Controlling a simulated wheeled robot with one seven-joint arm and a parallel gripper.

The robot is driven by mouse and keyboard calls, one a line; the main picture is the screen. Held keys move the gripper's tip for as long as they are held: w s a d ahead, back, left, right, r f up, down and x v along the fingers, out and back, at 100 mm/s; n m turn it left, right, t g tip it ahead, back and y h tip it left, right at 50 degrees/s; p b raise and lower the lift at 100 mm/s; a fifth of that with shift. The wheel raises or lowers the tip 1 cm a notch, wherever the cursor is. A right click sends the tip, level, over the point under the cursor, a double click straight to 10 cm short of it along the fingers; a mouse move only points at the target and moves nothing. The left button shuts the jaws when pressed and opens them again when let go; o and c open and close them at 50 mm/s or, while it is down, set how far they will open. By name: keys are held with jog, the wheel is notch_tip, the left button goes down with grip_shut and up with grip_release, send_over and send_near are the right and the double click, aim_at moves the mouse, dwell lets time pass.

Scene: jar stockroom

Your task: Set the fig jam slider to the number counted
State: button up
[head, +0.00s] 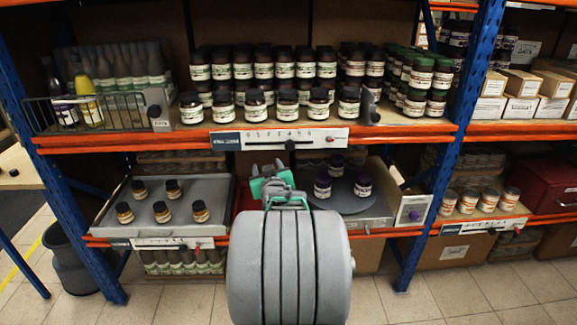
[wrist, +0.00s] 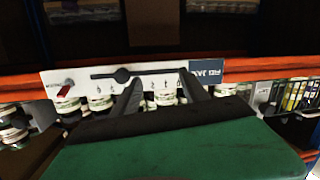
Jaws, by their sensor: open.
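The slider panel (head: 270,140) is a white strip on the orange beam of the middle shelf. Its blue label (wrist: 206,71) reads FIG JAM, upside down in the wrist view. A dark round knob (wrist: 122,75) sits part-way along the black slot, nearer the red-tabbed end than the label. The knob also shows in the head view (head: 290,145). The scale digits are too small to read surely. My gripper (head: 270,172) is open and empty, below the panel. In the wrist view its fingers (wrist: 160,92) are apart, between knob and label, not around the knob.
Dark jars with pale labels (head: 263,72) stand in rows above the panel. Below are a grey tray (head: 180,218) with several amber jars and a round grey turntable (head: 343,197) with dark jars. A wire basket (head: 105,112) of bottles is upper left.

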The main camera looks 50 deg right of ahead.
aim_at(290, 147)
jog(key=s+d+m+h, duration=0.1)
jog(key=s+d+h, duration=0.25)
jog(key=d, duration=0.25)
jog(key=shift+y, duration=0.25)
jog(key=x, duration=0.7)
jog(key=shift+s+d+r, duration=0.2)
jog(key=shift+s+d, duration=0.05)
jog(key=shift+d, duration=0.05)
grip_shut()
dwell(0.3)
